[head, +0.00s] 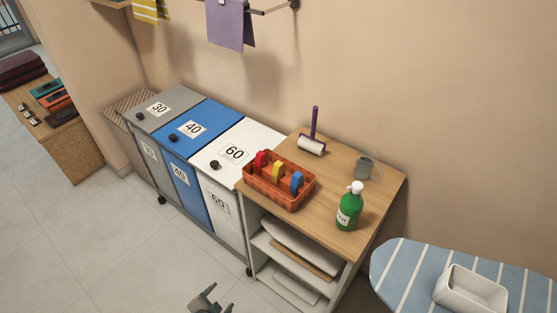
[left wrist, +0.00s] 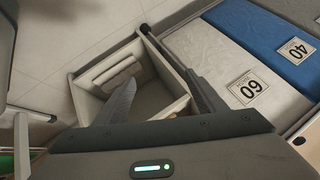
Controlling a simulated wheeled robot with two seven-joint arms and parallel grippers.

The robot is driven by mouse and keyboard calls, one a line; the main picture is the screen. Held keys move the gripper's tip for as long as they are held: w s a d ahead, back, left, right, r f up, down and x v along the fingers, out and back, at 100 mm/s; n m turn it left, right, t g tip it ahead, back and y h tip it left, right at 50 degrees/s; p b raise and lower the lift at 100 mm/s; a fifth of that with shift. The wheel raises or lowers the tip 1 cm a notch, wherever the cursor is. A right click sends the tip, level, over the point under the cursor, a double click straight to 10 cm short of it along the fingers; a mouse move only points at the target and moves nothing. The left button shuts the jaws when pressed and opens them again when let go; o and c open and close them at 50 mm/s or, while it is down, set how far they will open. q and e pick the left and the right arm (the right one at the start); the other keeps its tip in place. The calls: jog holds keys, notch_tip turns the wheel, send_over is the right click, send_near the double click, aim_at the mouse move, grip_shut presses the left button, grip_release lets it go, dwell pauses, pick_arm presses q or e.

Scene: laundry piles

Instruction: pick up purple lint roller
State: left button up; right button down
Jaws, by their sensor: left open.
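The purple lint roller (head: 313,133) has a purple handle standing up and a white roller head. It rests on the wooden top of a small shelf unit (head: 352,166), near the wall, behind an orange basket. My left gripper (head: 210,300) shows at the bottom edge of the head view, low in front of the bins and well away from the roller. In the left wrist view its two fingers (left wrist: 162,100) are spread apart with nothing between them. The roller is not visible in the left wrist view. My right gripper is not in view.
Numbered bins (head: 192,130) adjoin on the left. An ironing board (head: 405,262) with a white dish (head: 470,291) is at right. Floor is clear at lower left.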

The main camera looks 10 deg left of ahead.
pick_arm(q)
jog(key=s+f+n+g, duration=0.2)
jog(key=s+f, duration=0.4)
jog(key=s, duration=0.5)
jog(key=s+f+n+g, duration=0.2)
jog(key=s+f, duration=0.4)
jog(key=s, duration=0.6)
jog(key=s+f+n+g, duration=0.2)
jog(key=s+f, duration=0.4)
jog(key=s, duration=0.6)
jog(key=shift+s+g, duration=0.2)
jog(key=shift+g, duration=0.6)
jog(key=shift+c, duration=0.6)
